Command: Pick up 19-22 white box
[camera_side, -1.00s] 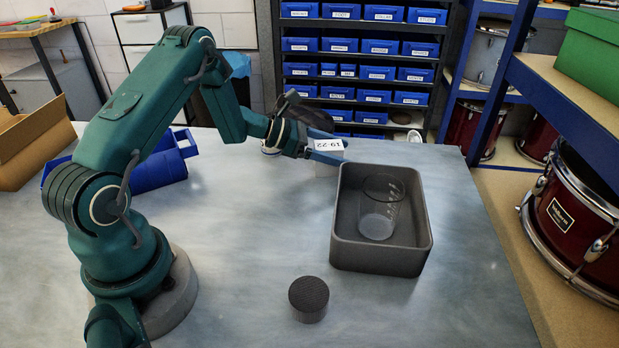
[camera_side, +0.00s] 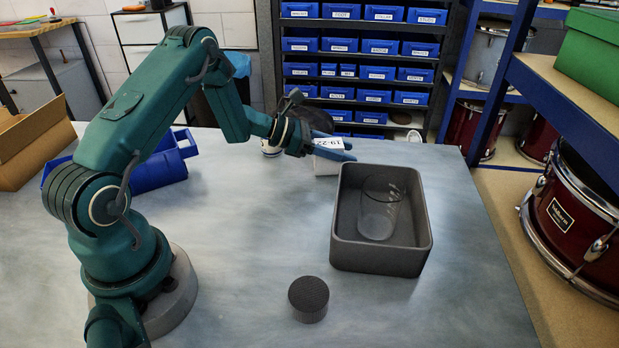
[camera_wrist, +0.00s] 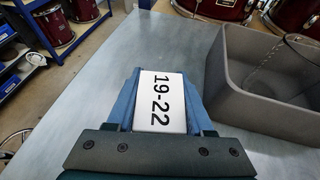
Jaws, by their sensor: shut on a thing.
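The white box (camera_side: 328,165) has "19-22" printed on its top in black. It is at the far side of the table, just behind and left of the grey tray. My gripper (camera_side: 328,148) has its blue fingers on either side of the box and is shut on it. In the wrist view the white box (camera_wrist: 160,102) sits between the two blue fingers of my gripper (camera_wrist: 162,100), label facing the camera. The box's underside is hidden, so I cannot tell whether it touches the table.
A grey tray (camera_side: 424,240) with a clear glass (camera_side: 379,208) in it is right of the box. A black ribbed lid (camera_side: 308,298) lies in front. Blue bins (camera_side: 160,165) and a cardboard box (camera_side: 38,140) are at the left.

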